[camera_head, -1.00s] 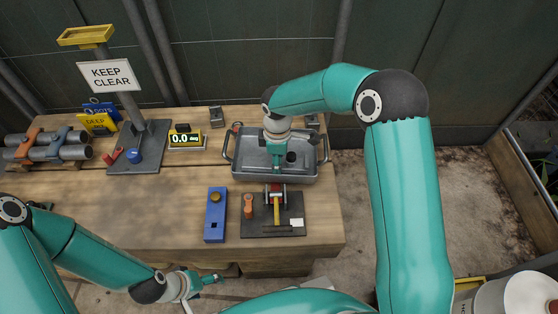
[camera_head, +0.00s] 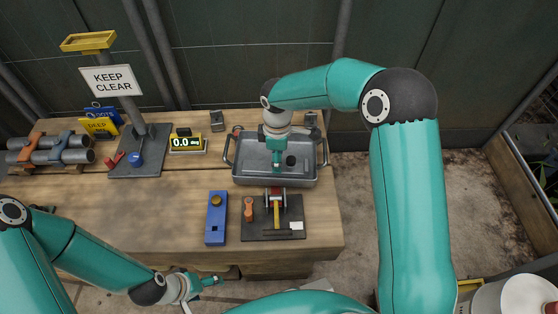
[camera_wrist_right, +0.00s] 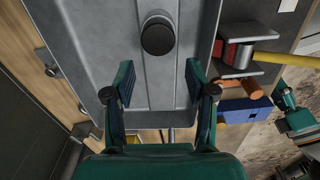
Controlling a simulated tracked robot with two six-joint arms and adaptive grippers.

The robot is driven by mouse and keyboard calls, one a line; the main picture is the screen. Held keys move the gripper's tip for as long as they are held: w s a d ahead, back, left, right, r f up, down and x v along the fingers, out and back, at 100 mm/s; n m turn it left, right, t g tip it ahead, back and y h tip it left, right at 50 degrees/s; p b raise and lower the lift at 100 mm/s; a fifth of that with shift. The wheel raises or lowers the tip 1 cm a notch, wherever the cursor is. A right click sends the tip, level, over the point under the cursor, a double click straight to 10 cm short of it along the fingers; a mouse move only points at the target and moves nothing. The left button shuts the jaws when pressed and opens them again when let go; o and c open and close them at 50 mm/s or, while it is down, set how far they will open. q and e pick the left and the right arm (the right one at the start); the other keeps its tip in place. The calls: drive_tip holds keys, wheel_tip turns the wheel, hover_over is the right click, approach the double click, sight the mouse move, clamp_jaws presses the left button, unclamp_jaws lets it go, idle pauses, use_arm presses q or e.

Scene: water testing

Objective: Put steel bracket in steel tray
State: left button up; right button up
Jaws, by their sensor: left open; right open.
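The steel tray (camera_head: 240,176) is a shallow grey tray with side handles at the back right of the workbench; its floor fills much of the right wrist view (camera_wrist_right: 95,30). My right gripper (camera_head: 276,166) is over the tray, its fingers spread and empty in the wrist view (camera_wrist_right: 161,78). A dark round-topped piece (camera_head: 291,160) stands in the tray, beyond the fingertips in the wrist view (camera_wrist_right: 158,36). Small grey metal pieces (camera_head: 217,120) and (camera_head: 311,119) stand behind the tray; I cannot tell which piece is the steel bracket. My left gripper (camera_head: 208,281) is open and empty, low at the bench's front.
A dark board (camera_head: 258,229) with a red, yellow-handled fixture lies before the tray. A blue block (camera_head: 216,228) is beside it. A yellow meter (camera_head: 187,143), a sign post (camera_head: 128,110) and clamped pipes (camera_head: 55,155) stand left. The bench's left front is clear.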

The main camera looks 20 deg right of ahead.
wheel_tip(320, 180, up, 9)
drive_tip(key=p, duration=0.2)
drive_tip(key=shift+f, duration=0.2)
